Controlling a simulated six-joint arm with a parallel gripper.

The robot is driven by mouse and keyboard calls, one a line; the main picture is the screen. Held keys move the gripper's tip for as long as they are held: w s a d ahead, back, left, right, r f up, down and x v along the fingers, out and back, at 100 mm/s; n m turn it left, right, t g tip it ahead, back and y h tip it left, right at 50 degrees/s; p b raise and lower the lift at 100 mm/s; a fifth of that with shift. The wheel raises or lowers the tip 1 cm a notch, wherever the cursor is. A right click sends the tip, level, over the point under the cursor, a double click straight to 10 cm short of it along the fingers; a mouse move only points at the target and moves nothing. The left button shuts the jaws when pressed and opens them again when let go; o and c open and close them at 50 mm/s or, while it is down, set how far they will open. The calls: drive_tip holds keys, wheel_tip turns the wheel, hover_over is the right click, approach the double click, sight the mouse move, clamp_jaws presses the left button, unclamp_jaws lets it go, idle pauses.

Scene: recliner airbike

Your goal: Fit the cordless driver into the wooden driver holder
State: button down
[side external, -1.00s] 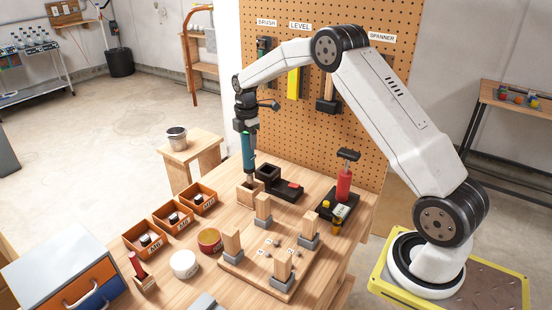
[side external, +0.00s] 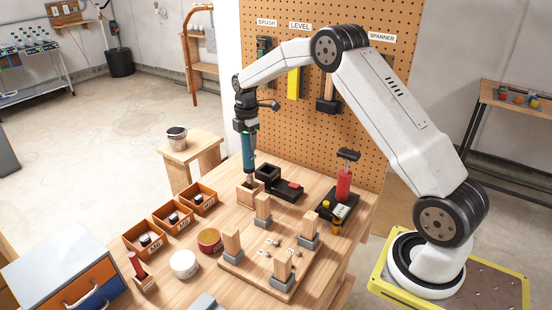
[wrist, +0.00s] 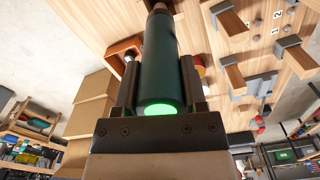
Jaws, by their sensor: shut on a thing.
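The cordless driver (side external: 249,153) is a teal cylinder with a thin tip pointing down, held roughly upright. My gripper (side external: 246,127) is shut on its upper end. In the wrist view the driver (wrist: 158,60) lies between the two fingers of my gripper (wrist: 160,95), with its green-lit end towards the camera. The wooden driver holder (side external: 248,197) is a small light wood box on the table, directly below the driver. The driver's tip is at the holder's top opening in the side view; I cannot tell how far inside it is.
A wooden board with upright posts (side external: 262,270) stands in front. Orange bins (side external: 198,201) are to the left. A red bottle-shaped tool (side external: 344,183) stands at the right, before the pegboard (side external: 350,110).

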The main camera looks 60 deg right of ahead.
sight(250, 161)
drive_tip(key=shift+f, duration=3.8)
idle(0.7)
drive_tip(key=shift+c, duration=0.3)
unclamp_jaws()
drive_tip(key=shift+f, duration=0.1)
drive_tip(key=shift+r, duration=3.95)
